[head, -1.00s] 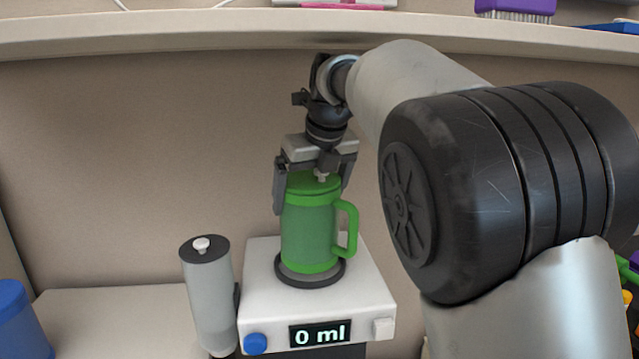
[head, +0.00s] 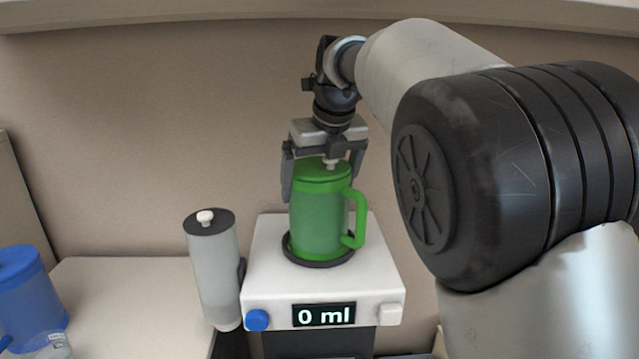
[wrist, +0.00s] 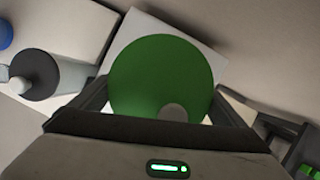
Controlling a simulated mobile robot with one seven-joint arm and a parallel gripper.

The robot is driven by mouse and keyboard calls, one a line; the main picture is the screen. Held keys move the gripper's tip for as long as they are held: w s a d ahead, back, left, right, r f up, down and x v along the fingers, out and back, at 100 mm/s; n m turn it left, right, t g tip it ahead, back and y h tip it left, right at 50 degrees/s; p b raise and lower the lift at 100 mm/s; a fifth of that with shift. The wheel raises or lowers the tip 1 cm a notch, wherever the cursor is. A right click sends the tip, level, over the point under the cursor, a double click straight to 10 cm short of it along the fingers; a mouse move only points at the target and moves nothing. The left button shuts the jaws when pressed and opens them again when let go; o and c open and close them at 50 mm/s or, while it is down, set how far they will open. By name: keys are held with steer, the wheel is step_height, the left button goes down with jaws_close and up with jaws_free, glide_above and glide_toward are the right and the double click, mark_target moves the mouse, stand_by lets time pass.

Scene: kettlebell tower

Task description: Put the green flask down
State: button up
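The green flask (head: 319,215), with a lid and a handle on its right, is upright on the white dispenser stand (head: 270,285). Its base is within the dark ring (head: 293,254) on the stand; whether it fully rests there I cannot tell. My gripper (head: 325,183) comes from above, with one finger on each side of the lid, seemingly touching it. In the wrist view the round green lid (wrist: 160,75) fills the space between the fingers. The stand's display (head: 323,316) reads 0 ml.
A grey cylinder with a dark top (head: 214,270) stands close to the stand's left. A blue container (head: 28,295) is at the far left, with a clear vessel (head: 52,346) before it. The pale counter (head: 130,300) between is bare. A wall rises behind.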

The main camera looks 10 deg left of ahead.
mark_target(321, 167)
steer(key=shift+o, duration=0.5)
steer(key=p+v, duration=0.2)
steer(key=v, duration=0.1)
steer(key=shift+r, duration=0.25)
steer(key=s+d+f+n+b, duration=0.2)
steer(key=s+d+n+b, duration=0.4)
steer(key=s+d, duration=0.7)
steer(key=s+d+f+n+t+h, duration=0.2)
steer(key=s+d+f+n, duration=1.1)
steer(key=n, duration=1)
steer(key=shift+s+d, duration=0.25)
steer(key=shift+s, duration=0.75)
steer(key=shift+f, duration=0.1)
